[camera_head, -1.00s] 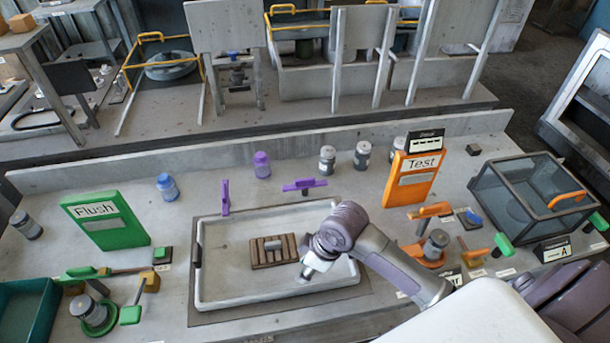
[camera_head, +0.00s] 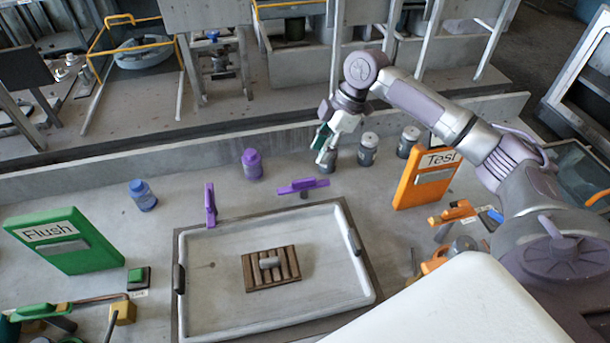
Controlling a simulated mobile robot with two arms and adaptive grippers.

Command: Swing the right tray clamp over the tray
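The right tray clamp (camera_head: 296,186) is a purple bar on a short post behind the tray's back edge. Its bar lies roughly along that edge and is not over the tray. The left tray clamp (camera_head: 210,206) is a similar purple bar at the tray's back left corner. The pale grey tray (camera_head: 215,310) holds a brown slatted block with a small grey cylinder on it. My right gripper (camera_head: 325,153) hangs in the air, up and right of the right clamp in the picture and apart from it. Its finger gap is unclear. My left gripper is out of view.
Behind the clamps stand a purple-capped bottle (camera_head: 252,164), a blue bottle (camera_head: 142,195) and grey jars (camera_head: 368,149). An orange Test panel (camera_head: 425,178) stands right, a green Flush panel (camera_head: 60,240) left. The bench between clamps and bottles is clear.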

